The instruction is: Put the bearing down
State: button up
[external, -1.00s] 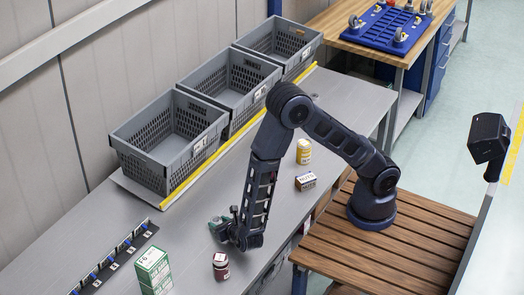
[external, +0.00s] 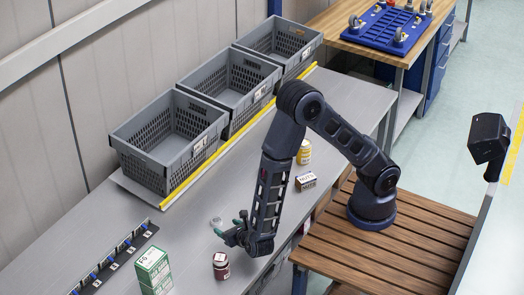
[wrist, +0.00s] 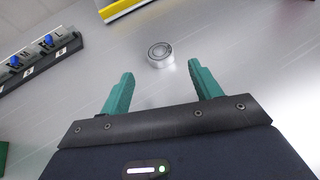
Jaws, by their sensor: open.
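The bearing (wrist: 160,55) is a small silver ring lying flat on the grey metal table, seen in the wrist view just beyond my fingertips. It also shows in the external view as a small pale disc (external: 216,221). My gripper (wrist: 161,78) has two green fingers spread apart with nothing between them. In the external view my gripper (external: 233,226) is low over the table, to the right of the bearing and apart from it.
A dark red jar (external: 221,266) and a green-and-white box (external: 153,270) stand near the gripper. A rack with blue parts (external: 115,256) lies at the left. Grey crates (external: 170,140) line the back behind a yellow strip. A yellow can (external: 304,152) and small box (external: 305,181) stand to the right.

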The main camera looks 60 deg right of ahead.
jog(key=shift+v, duration=2.8)
jog(key=w+d+r+m+g+h, duration=0.1)
jog(key=d+r+m+g, duration=0.2)
jog(key=d+r+m, duration=0.45)
jog(key=w+d+r+m+g+h, duration=0.15)
jog(key=d+r, duration=0.25)
jog(key=d, duration=0.6)
jog(key=w+d+r+m+g+h, duration=0.1)
jog(key=w+d+r+m+g, duration=0.1)
jog(key=d+r+m+g, duration=0.45)
jog(key=s+d+r+m+t+y, duration=0.1)
jog(key=s+d+r+m+y, duration=0.3)
jog(key=s+d+m, duration=0.3)
jog(key=s+d+r+m+t+y, duration=0.2)
jog(key=s+d+r+m+y, duration=0.2)
jog(key=s+d+r+m, duration=0.3)
jog(key=shift+s+d+m, duration=0.5)
jog(key=shift+d+m, duration=0.55)
jog(key=shift+d, duration=1.05)
jog(key=shift+o, duration=0.5)
jog(key=shift+r+y, duration=0.1)
jog(key=shift+y, duration=0.15)
